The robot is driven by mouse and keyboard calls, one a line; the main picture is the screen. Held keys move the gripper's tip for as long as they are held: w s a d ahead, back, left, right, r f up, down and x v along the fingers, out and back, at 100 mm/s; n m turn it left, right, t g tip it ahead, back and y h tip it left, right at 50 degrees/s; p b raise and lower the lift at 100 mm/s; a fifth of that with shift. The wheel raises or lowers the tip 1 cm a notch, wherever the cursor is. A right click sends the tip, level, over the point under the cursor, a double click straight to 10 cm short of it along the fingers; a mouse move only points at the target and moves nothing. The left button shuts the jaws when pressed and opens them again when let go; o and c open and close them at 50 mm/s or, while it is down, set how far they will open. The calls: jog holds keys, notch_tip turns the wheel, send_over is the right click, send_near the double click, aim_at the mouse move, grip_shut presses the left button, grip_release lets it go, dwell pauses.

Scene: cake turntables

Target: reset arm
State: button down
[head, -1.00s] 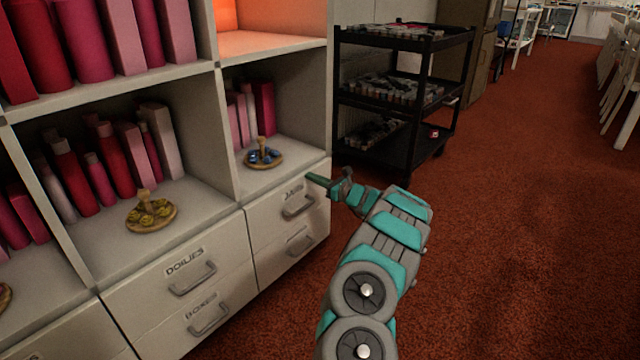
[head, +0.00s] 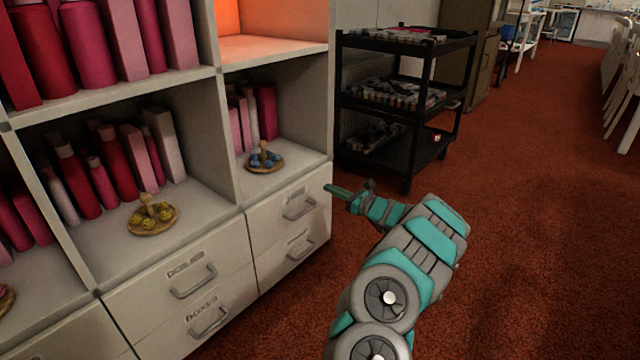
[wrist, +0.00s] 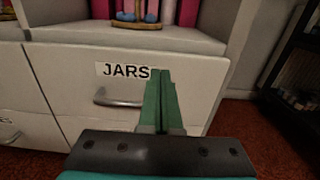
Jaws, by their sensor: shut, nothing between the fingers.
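My gripper (head: 330,188) is in front of the right end of the shelf unit, close to the upper right drawer. In the wrist view its green fingers (wrist: 162,80) are together with nothing between them. Behind them is the drawer labelled JARS (wrist: 70,85), which is closed and has a grey handle (wrist: 118,99). A round wooden turntable with blue items (head: 264,160) stands in the compartment above this drawer. Another turntable with yellow items (head: 153,216) stands in the compartment to the left.
The shelf unit (head: 235,235) holds pink and red books and bottles. Its other drawers (head: 195,275) are closed. A black cart (head: 405,115) with small items stands behind, to the right of the shelf. The red carpet (head: 540,230) on the right is open floor.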

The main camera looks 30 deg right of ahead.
jog(key=v, duration=0.7)
jog(key=s+a+r+n+g+y+p, duration=0.1)
jog(key=s+a+r+n+g+y, duration=0.15)
jog(key=a+r+n, duration=0.6)
jog(key=s+a+r+n+g+y+p, duration=0.1)
jog(key=a+r+g+y+p, duration=0.2)
jog(key=a, duration=1.1)
jog(key=s+a+r+n+g+y, duration=0.25)
jog(key=a+r+n+g, duration=0.25)
jog(key=a+r, duration=0.45)
jog(key=s+a+r+n+g+h+p, duration=0.15)
jog(key=s+a+n+g, duration=0.35)
jog(key=s+a, duration=0.6)
jog(key=s+a+f+n+g+h+p, duration=0.1)
jog(key=s+a+n+h+p, duration=0.2)
jog(key=s, duration=0.5)
jog(key=s+n+g+h, duration=0.2)
jog(key=s+n+h, duration=0.15)
jog(key=s, duration=0.55)
jog(key=s+d+f+n+h+p, duration=0.1)
jog(key=s+d+n+h+p, duration=0.2)
jog(key=s+d, duration=0.9)
jog(key=s+n+h, duration=0.2)
jog(key=s+h, duration=0.1)
jog(key=h, duration=0.1)
jog(key=shift+d+f, duration=0.25)
jog(key=shift+f, duration=0.15)
jog(key=shift+s, duration=0.1)
